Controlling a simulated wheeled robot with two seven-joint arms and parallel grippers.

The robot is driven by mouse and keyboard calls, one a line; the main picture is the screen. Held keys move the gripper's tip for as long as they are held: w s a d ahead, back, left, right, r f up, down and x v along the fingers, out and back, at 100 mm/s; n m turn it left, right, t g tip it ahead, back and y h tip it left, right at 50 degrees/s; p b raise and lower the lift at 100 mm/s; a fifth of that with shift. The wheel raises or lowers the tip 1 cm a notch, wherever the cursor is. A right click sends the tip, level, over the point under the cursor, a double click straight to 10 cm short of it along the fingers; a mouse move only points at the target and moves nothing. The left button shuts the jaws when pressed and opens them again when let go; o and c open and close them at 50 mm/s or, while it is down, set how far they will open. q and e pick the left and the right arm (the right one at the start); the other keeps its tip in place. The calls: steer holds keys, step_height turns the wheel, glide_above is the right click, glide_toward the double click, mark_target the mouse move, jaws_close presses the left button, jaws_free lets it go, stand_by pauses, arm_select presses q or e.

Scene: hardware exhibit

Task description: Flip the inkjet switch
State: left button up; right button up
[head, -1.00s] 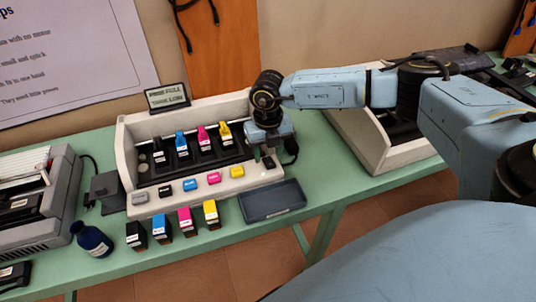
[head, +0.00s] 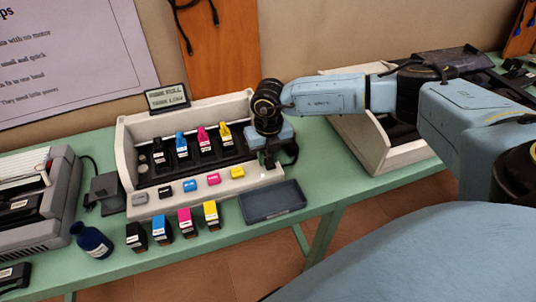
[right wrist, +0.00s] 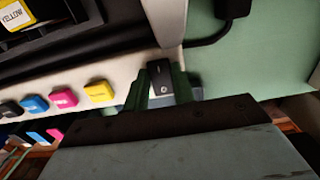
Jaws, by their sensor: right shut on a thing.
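The inkjet printer (head: 127,155) is a cream open housing on the green table, with black, blue, magenta and yellow cartridges in its dark carriage. Its front ledge carries a row of coloured buttons. At the ledge's right end is a small black switch, seen in the right wrist view (right wrist: 161,78) between my fingers. My right gripper (head: 268,162) points down at that end; in the right wrist view its green fingers (right wrist: 160,88) are shut on the switch. In the head view the gripper mostly hides the switch. My left gripper is out of view.
A small display sign (head: 167,96) stands behind the printer. A dark tray (head: 272,201) and several loose cartridges (head: 186,222) stand in front. A blue bottle (head: 92,241) and a grey machine (head: 52,210) are at left, another cream housing (head: 362,135) at right.

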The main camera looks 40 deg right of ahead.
steer(key=shift+s+t, duration=0.3)
steer(key=shift+t, duration=0.3)
steer(key=shift+f+t, duration=0.1)
steer(key=shift+t, duration=0.3)
steer(key=shift+s+a+f+t+h+b, duration=0.1)
steer(key=shift+s+t+h+b, duration=0.1)
steer(key=shift+t+h+b, duration=0.4)
steer(key=shift+r+t+b, duration=0.25)
steer(key=shift+t+b, duration=0.15)
steer(key=shift+b, duration=0.15)
steer(key=o, duration=1)
